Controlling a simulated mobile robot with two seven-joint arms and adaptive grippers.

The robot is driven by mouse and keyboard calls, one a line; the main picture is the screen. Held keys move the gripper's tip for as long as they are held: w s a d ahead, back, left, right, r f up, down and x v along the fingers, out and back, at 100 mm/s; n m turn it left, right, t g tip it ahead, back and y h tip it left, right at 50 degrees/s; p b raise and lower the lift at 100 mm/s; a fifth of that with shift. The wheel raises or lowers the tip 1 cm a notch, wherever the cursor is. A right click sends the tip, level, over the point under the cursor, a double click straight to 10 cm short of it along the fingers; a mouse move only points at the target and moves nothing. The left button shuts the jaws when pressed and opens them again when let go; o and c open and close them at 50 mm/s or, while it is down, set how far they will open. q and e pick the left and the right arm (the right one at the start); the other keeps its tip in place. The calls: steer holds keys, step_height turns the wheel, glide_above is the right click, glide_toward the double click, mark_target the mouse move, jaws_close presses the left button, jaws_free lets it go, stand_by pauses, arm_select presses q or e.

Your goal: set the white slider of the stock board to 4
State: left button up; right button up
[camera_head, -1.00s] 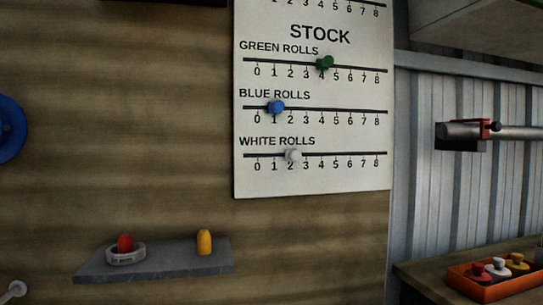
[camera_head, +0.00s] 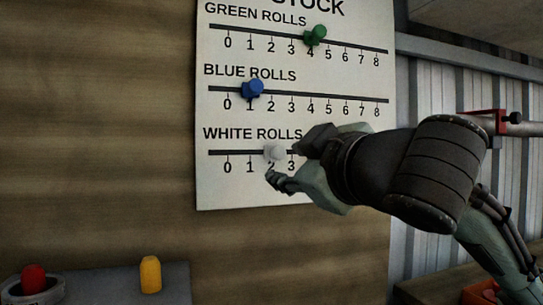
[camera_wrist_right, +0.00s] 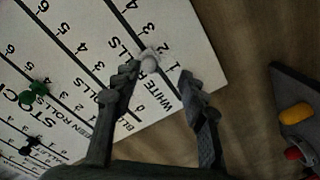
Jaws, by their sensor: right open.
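The stock board (camera_head: 225,190) is a white panel on the wooden wall with GREEN, BLUE and WHITE ROLLS scales from 0 to 8. The white slider (camera_head: 274,152) is on the lowest scale, above the 2. My right gripper (camera_head: 286,163) reaches in from the right, open, with its fingertips close around the white slider. My arm hides the white scale's numbers above 3. In the right wrist view the white slider (camera_wrist_right: 150,63) appears just beyond the fingertips, nearer the left finger; contact cannot be told. My left gripper is not in view.
The green slider (camera_head: 315,35) is near 4 and the blue slider (camera_head: 252,88) near 1, above my gripper. A grey shelf (camera_head: 105,285) at lower left bears a yellow peg (camera_head: 150,274) and a red peg (camera_head: 33,278). A red-ended grey bar (camera_head: 520,125) is at right.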

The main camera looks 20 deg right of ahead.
mark_target(279, 152)
steer(key=shift+w+d+r+p, duration=0.15)
steer(key=shift+w+r+p, duration=0.75)
steer(key=shift+w, duration=0.2)
steer(key=w, duration=0.3)
steer(key=shift+w+f, duration=0.15)
steer(key=shift+w, duration=0.75)
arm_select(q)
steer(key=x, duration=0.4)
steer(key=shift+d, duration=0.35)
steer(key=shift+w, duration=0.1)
arm_select(e)
jaws_close()
